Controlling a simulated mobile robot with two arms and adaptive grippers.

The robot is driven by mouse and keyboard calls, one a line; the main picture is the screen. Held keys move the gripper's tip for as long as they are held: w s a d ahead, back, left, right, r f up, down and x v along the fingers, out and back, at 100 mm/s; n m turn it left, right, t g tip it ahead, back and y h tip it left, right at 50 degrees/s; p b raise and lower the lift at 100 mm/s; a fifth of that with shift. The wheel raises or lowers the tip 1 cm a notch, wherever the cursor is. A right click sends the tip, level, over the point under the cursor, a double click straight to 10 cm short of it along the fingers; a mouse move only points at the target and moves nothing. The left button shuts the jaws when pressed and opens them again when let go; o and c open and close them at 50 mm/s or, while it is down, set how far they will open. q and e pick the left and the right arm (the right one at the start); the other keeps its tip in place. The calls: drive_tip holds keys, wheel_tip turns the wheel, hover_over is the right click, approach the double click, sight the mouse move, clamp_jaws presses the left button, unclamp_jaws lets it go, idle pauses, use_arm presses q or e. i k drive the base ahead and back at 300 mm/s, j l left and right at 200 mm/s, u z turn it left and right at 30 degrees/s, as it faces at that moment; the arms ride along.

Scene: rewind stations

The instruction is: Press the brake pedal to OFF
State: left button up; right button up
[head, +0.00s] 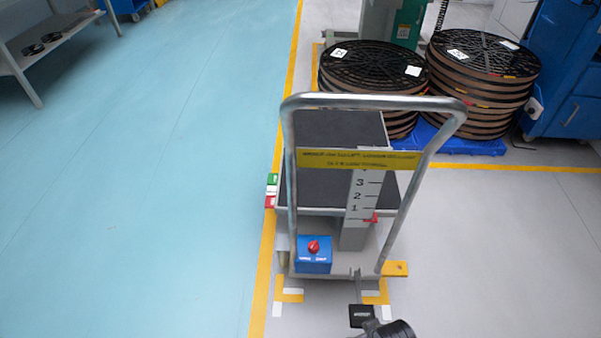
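The brake pedal (362,313) is a small black plate with a pale label, on a grey lever at the foot of the lift cart (387,160). A dark, rounded part of my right gripper (388,328) shows at the bottom edge, just beside and below the pedal. It overlaps or nearly touches the pedal; I cannot tell whether they are in contact. Its fingers are not clear, so its opening cannot be read. My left gripper is not in view. The pedal's label is too small to read.
The cart's handle frame rises over the pedal. A blue box with a red knob (313,253) sits on its base. Stacked black reels (483,85) stand behind on a blue pallet. Blue floor at left and grey floor at lower right are clear.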

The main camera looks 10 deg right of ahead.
sight(269, 200)
drive_tip(key=i+j, duration=1.5)
drive_tip(key=k+j+u, duration=0.05)
drive_tip(key=j, duration=0.05)
